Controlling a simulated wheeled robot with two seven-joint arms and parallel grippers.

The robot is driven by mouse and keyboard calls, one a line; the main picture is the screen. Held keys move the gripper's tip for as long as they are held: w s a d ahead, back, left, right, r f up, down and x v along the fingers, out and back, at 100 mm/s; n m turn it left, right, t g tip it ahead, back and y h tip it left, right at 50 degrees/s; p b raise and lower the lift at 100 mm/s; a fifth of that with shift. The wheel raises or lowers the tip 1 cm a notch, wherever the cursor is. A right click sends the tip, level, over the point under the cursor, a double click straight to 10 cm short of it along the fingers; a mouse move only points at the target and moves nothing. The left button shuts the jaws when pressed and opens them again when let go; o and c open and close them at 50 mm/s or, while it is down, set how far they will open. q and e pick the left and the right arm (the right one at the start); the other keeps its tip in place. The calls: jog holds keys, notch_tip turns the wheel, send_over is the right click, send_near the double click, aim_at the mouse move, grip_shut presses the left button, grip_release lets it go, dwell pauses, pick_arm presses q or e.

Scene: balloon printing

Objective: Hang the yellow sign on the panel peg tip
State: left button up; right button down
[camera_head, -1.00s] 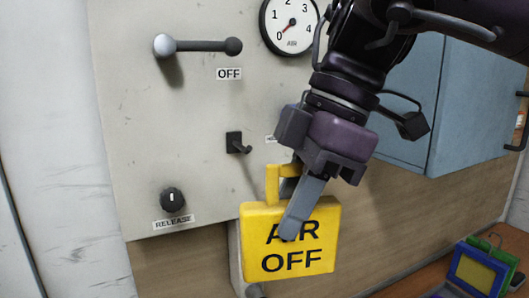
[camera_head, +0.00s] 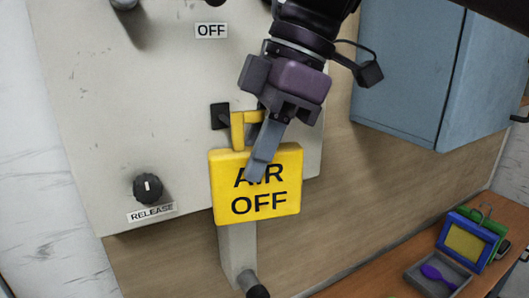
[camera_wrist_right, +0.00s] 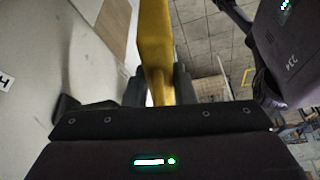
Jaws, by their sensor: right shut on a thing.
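The yellow sign (camera_head: 255,187) reads AIR OFF and has a yellow loop handle (camera_head: 237,131) on top. My right gripper (camera_head: 262,158) is shut on the sign and holds it upright in front of the panel. In the right wrist view the sign (camera_wrist_right: 155,45) shows edge-on between the fingers. The black panel peg (camera_head: 219,116) is just left of the handle's top; its tip is hidden behind the handle, so I cannot tell whether they touch. My left gripper is not in view.
The grey panel (camera_head: 100,110) carries a RELEASE knob (camera_head: 148,188) at lower left. A grey lever (camera_head: 238,250) hangs below the sign. A blue cabinet (camera_head: 410,75) is at right. A workbench (camera_head: 400,258) holds a tray (camera_head: 438,272) and a blue-framed item (camera_head: 470,243).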

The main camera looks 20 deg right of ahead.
jog(key=shift+w+a, duration=0.15)
jog(key=shift+w, duration=0.55)
jog(key=w, duration=0.3)
jog(key=shift+w+a+f, duration=0.2)
jog(key=shift+w, duration=0.15)
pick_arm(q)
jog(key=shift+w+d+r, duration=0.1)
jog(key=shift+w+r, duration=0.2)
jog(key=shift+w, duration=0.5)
pick_arm(e)
jog(key=shift+w+f, duration=0.1)
jog(key=shift+f, duration=0.15)
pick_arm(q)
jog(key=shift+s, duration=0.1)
pick_arm(e)
jog(key=shift+f, duration=0.25)
